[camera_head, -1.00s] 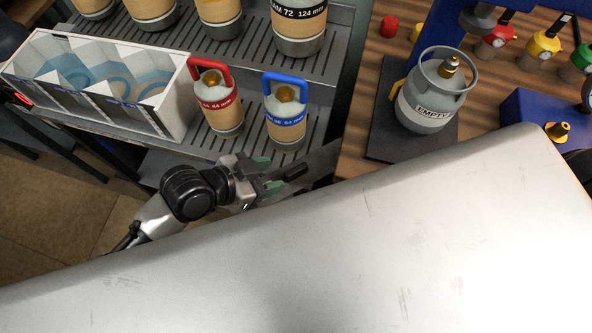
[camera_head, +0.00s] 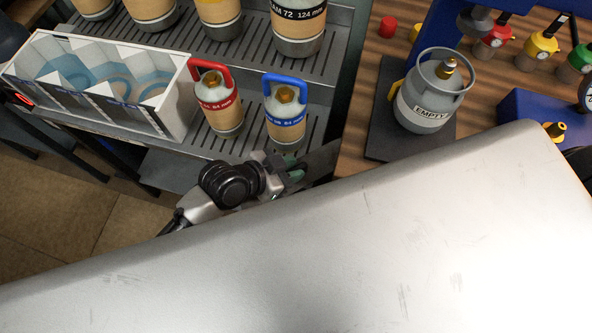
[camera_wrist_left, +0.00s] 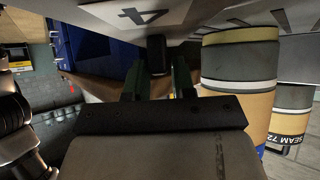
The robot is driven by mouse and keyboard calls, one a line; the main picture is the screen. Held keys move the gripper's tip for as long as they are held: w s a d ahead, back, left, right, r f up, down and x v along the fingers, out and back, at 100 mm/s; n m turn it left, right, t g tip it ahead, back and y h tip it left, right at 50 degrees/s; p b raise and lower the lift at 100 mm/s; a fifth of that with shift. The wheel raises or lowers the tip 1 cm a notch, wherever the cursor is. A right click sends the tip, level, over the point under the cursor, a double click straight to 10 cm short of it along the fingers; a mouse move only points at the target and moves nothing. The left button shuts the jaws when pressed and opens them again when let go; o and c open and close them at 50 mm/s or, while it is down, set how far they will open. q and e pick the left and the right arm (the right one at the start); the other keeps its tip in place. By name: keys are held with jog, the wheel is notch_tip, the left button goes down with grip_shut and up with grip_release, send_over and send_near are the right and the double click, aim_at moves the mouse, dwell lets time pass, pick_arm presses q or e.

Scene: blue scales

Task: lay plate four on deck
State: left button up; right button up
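In the left wrist view a pale surface marked with a black 4 (camera_wrist_left: 146,15) runs along the top edge, just beyond my left fingertips. A black block-like part (camera_wrist_left: 157,55) shows below it, in the gap between the fingers. In the head view my left gripper (camera_head: 290,168) is below the blue-handled cylinder, partly behind a large scratched grey metal sheet (camera_head: 330,240). A dark grey sheet (camera_head: 322,162) shows beyond the fingers. My right gripper is not in view.
A grey cylinder labelled EMPTY (camera_head: 428,95) stands on a dark square platform (camera_head: 380,140). A red-handled cylinder (camera_head: 218,105) and a blue-handled cylinder (camera_head: 286,115) stand on a slatted shelf beside a white divided bin (camera_head: 180,105). Blue equipment (camera_head: 530,115) is at right.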

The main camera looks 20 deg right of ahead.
pick_arm(q)
grip_shut()
jog(key=shift+r, duration=0.1)
